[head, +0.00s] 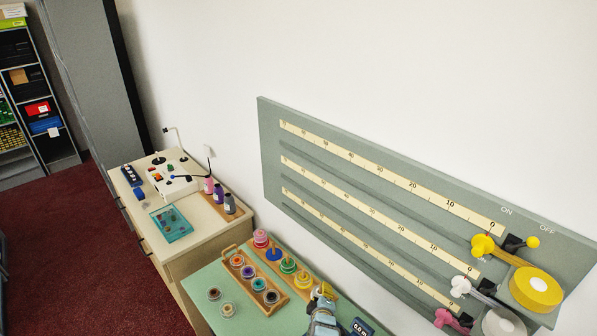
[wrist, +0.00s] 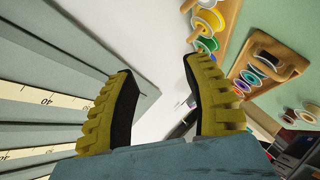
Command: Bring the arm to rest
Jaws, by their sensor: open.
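My gripper (head: 323,296) shows at the bottom of the head view, above the green counter (head: 207,282) and just right of the wooden spool tray. In the wrist view my gripper (wrist: 158,92) has its two yellow ridged fingers spread wide apart with nothing between them. The jaws are open and empty. Beyond the fingertips the wrist view shows pale wall. Most of my arm lies outside the head view.
A wooden tray (head: 277,306) and a peg rack (head: 267,243) with coloured spools stand close to my gripper. A ruled wall board (head: 268,150) is at right. A wooden cabinet (head: 190,258) with a white device (head: 172,178) stands beyond. Red floor (head: 75,235) is open at left.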

